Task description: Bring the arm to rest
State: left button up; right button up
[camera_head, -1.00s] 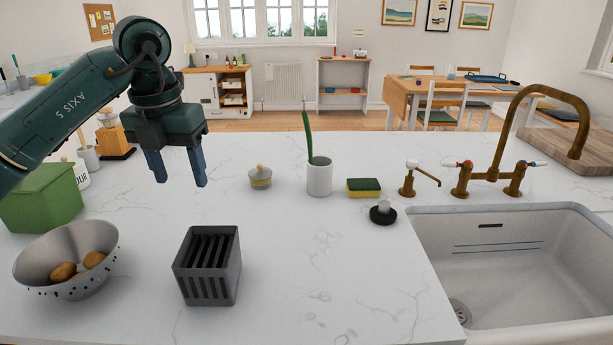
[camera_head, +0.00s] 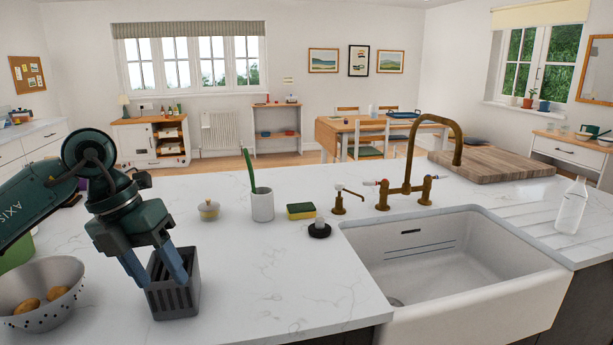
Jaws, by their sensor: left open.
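My left arm comes in from the left edge of the head view. Its gripper (camera_head: 158,282) hangs over the left part of the counter, fingers pointing down and spread, with nothing between them. The fingers overlap the grey slotted rack (camera_head: 182,300) in the picture; I cannot tell whether they touch it. The rack stands upright on the white counter (camera_head: 265,292), partly hidden by the gripper. My right gripper is not in view.
A colander (camera_head: 62,300) with potatoes stands left of the rack. A lidded jar (camera_head: 208,210), a white cup (camera_head: 262,206) with a green-handled brush, a sponge (camera_head: 300,211) and a black stopper (camera_head: 319,229) stand behind. The sink (camera_head: 450,262) and brass tap (camera_head: 410,180) lie right.

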pick_arm(q)
jog(key=s+d+f+n+t+h, duration=0.1)
jog(key=s+d+f+n+h, duration=0.15)
jog(key=d+h, duration=0.75)
jog(key=s+d+f+n+h, duration=0.1)
jog(key=s+d+n+h, duration=0.25)
jog(key=d+h, duration=0.6)
jog(key=w+a+f+n+t+y, duration=0.1)
jog(key=a+f+n+t+y, duration=0.2)
jog(key=f+n+t+y, duration=0.6)
jog(key=w+a+f+n+t+y, duration=0.1)
jog(key=a+f+n+t+y, duration=0.25)
jog(key=n+t, duration=0.6)
jog(key=s+a+f+n+g+y, duration=0.2)
jog(key=s+f+n+g+y, duration=0.1)
jog(key=f, duration=0.6)
jog(key=s+a+f+n+g+y, duration=0.3)
jog(key=s+f+n+g, duration=0.3)
jog(key=s+f, duration=0.3)
jog(key=shift+s+f+n+y+p, duration=0.2)
jog(key=shift+s+n+y+p, duration=0.25)
jog(key=shift+s+n, duration=0.2)
